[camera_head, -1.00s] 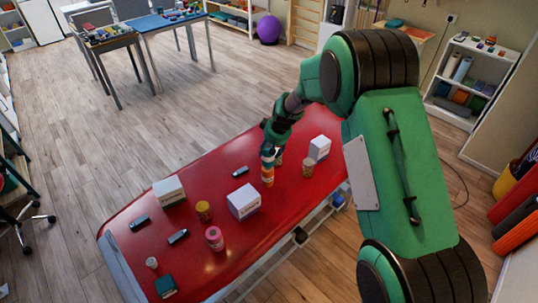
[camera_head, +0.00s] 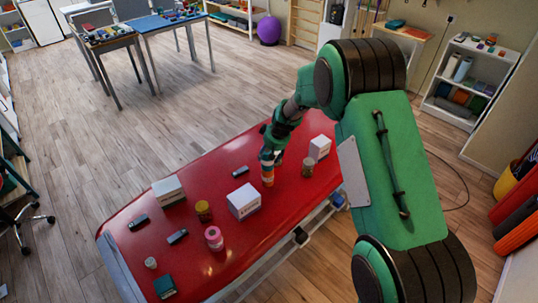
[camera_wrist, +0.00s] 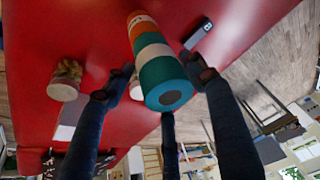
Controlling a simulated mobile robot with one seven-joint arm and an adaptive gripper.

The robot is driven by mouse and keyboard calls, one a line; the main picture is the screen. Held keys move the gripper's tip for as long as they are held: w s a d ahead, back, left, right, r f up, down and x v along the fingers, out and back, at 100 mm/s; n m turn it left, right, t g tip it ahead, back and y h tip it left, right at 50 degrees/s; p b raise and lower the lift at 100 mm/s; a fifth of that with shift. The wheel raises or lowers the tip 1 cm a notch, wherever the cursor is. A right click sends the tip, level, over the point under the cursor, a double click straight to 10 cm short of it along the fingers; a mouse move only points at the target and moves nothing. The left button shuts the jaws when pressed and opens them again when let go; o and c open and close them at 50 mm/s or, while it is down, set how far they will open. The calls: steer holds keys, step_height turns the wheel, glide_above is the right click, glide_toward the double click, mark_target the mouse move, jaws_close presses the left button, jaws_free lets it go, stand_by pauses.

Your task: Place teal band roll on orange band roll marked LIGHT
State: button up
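The teal band roll (camera_wrist: 165,82), with a white label band, sits end to end on the orange band roll (camera_wrist: 140,20) in the wrist view. In the head view the orange roll (camera_head: 267,182) stands upright on the red treatment table, with the teal roll above it partly hidden by my gripper. My gripper (camera_head: 270,157) is above the stack. In the wrist view its dark fingers (camera_wrist: 164,82) are spread around the teal roll, with gaps visible at the sides. The LIGHT marking cannot be read.
The red table (camera_head: 225,170) also bears a white box (camera_head: 243,201) left of the stack, another white box (camera_head: 319,148) and a brown jar (camera_head: 307,168) to its right. A pink roll (camera_head: 214,238), a yellow jar (camera_head: 204,211) and small dark items lie further left.

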steer(key=shift+o, duration=0.9)
steer(key=shift+r, duration=0.15)
steer(key=shift+r, duration=0.15)
steer(key=p+v, duration=0.1)
steer(key=v, duration=1)
steer(key=shift+s+r+p, duration=0.15)
steer(key=shift+r+p, duration=0.15)
steer(key=shift+p, duration=0.05)
